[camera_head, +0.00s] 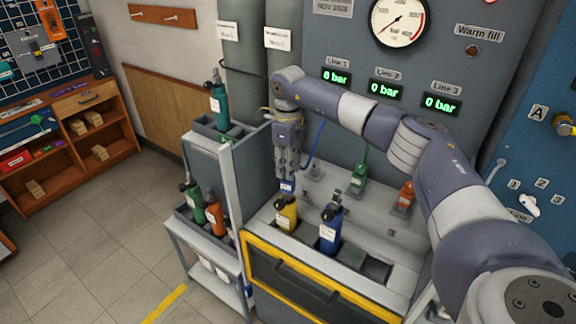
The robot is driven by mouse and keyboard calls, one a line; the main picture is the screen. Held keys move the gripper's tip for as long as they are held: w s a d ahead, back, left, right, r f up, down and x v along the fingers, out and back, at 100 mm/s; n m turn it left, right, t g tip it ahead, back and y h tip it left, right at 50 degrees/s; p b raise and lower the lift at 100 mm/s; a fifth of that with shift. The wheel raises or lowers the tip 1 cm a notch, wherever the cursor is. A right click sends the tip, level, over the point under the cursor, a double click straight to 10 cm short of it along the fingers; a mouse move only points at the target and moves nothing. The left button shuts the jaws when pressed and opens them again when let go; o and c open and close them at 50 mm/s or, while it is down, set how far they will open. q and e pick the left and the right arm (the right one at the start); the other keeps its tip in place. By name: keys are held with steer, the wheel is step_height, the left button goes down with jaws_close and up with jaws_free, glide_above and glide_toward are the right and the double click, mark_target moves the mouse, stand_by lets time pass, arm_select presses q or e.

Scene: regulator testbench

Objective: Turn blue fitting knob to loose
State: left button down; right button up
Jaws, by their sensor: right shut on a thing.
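My right gripper (287,178) points down over the bench, its arm reaching in from the right. It is shut on the blue fitting knob (287,187), of which only a small blue part shows below the fingertips. A thin blue hose (318,142) runs just right of the gripper. The knob's loose or tight setting cannot be read. A blue bottle (330,230) stands in a front slot of the bench, and a yellow bottle (286,215) stands to its left, just below the gripper. My left gripper is out of view.
Green (358,180) and orange (405,196) fittings stand farther right on the bench. Displays for Line 1 (336,77), Line 2 and Line 3 read 0 bar. A cart (205,262) with several bottles stands left. Open floor lies beyond it.

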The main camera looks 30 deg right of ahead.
steer(key=o, duration=1.1)
steer(key=shift+r, duration=0.1)
step_height(320, 180, up, 12)
